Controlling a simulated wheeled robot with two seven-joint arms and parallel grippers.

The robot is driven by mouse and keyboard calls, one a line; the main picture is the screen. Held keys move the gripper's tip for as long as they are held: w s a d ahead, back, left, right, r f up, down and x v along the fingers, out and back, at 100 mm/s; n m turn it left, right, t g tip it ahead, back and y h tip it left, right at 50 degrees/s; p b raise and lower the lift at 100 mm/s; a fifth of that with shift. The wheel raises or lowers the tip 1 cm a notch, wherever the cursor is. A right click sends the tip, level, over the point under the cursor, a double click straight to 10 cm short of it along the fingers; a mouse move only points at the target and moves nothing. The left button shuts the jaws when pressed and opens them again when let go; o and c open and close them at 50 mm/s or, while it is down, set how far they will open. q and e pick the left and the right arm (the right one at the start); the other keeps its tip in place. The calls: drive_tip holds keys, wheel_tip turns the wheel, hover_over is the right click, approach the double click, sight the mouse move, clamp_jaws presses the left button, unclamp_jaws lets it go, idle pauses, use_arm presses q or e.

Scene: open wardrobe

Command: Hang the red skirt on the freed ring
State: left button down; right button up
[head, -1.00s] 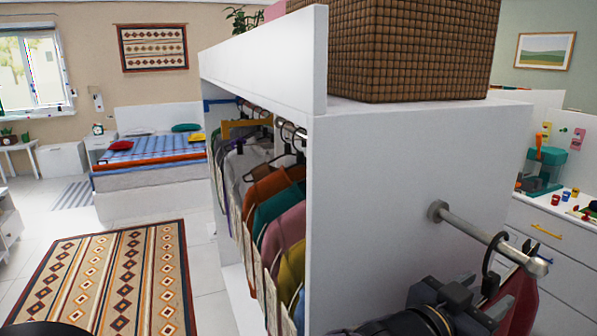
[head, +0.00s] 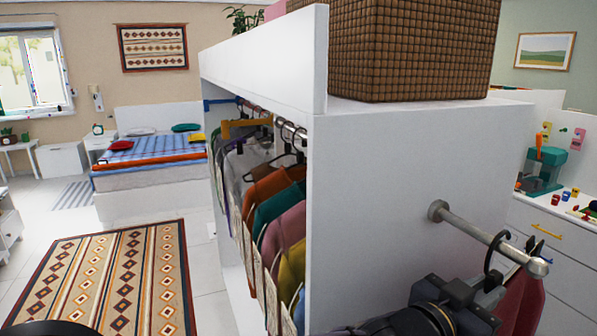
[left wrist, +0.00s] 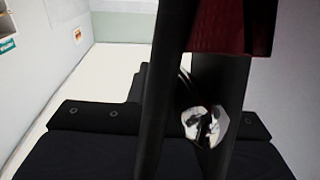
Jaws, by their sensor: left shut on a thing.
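The red skirt (head: 523,300) hangs at the lower right of the head view, beside the wardrobe's white side panel. Its dark red cloth also shows at the top of the left wrist view (left wrist: 232,30). My left gripper (head: 487,292) is shut at the skirt's upper part, below the metal rod (head: 470,230) on the panel; the exact grip is hidden. A black hook-shaped loop (head: 491,250) is at the rod near its ball end; I cannot tell whether it encloses the rod. I cannot make out a separate freed ring. My right gripper is not in view.
The white wardrobe panel (head: 400,170) stands close to the left of my gripper. Coloured clothes (head: 283,225) hang inside on a rail. A wicker basket (head: 400,45) sits on top. A white drawer unit (head: 560,250) with small items stands behind at the right.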

sight(486, 273)
use_arm(q)
drive_tip(key=shift+r, duration=0.2)
drive_tip(key=shift+a+r+p, duration=0.1)
drive_tip(key=shift+r+p, duration=0.6)
drive_tip(key=shift+r, duration=1.25)
drive_tip(key=shift+s, duration=0.1)
drive_tip(key=shift+f, duration=0.1)
